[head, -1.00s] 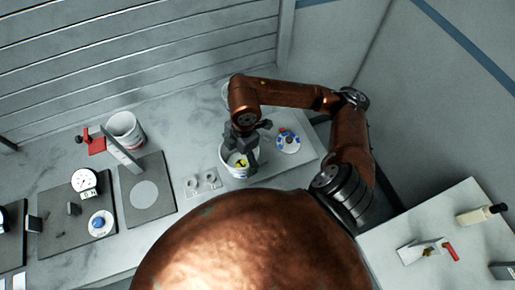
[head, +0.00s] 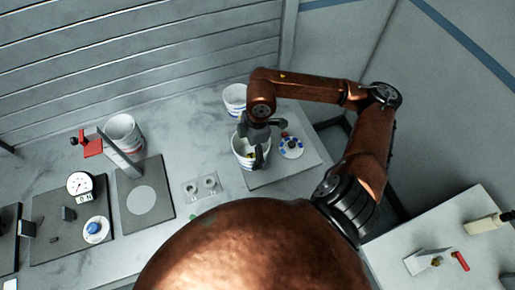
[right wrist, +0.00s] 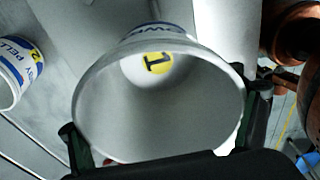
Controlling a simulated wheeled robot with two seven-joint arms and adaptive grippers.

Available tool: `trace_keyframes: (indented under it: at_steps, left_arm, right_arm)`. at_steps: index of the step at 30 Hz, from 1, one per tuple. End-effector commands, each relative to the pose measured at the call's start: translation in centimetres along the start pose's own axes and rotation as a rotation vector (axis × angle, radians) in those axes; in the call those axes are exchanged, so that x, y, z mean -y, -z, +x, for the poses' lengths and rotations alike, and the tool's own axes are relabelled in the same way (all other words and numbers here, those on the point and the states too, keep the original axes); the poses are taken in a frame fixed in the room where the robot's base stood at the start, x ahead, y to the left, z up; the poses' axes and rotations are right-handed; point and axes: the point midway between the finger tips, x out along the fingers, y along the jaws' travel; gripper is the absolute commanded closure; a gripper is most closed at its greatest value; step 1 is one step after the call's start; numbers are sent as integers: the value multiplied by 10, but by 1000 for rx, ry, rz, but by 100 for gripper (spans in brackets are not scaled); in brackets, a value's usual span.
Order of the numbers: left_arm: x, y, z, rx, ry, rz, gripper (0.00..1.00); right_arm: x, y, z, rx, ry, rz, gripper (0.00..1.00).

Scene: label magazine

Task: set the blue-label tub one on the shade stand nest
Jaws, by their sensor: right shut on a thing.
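My right gripper (head: 252,141) is shut on a white tub (head: 243,162) with blue label markings. In the right wrist view this tub (right wrist: 190,100) is between the two fingers, its open mouth facing the camera, with a yellow "1" mark inside. Whether it touches the surface below cannot be told. A second white tub (head: 235,93) stands behind it; a tub with a blue label and yellow mark (right wrist: 14,66) shows at the left of the right wrist view. A grey plate with a pale round spot (head: 142,200) lies left; I cannot tell whether it is the stand nest. My left gripper is not in view.
A large tub (head: 123,131) stands by a post with a red clamp (head: 90,146). A dial gauge (head: 80,183) and a blue-topped round piece (head: 96,229) are at left. A small two-ring plate (head: 203,187) lies mid-bench. A blue-dotted disc (head: 291,147) is right of my gripper.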

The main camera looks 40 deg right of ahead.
Motion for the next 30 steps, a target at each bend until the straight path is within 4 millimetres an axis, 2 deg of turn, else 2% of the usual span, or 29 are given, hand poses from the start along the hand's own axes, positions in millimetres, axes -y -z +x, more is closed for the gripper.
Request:
trace_keyframes:
  at_steps: [3, 10, 19, 25, 30]
  left_arm:
    - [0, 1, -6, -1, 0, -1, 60]
    - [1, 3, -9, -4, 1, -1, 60]
    - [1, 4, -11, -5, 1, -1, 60]
    - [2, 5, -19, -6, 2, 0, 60]
    - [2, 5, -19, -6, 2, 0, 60]
  right_arm:
    - [-18, -21, 10, 3, 2, 7, 38]
    - [-40, -44, 44, 0, 1, 2, 38]
    - [-51, -56, 60, 0, 1, 1, 38]
    - [-51, -61, 87, 0, 2, -1, 38]
    - [-52, -62, 92, 0, 0, -1, 38]
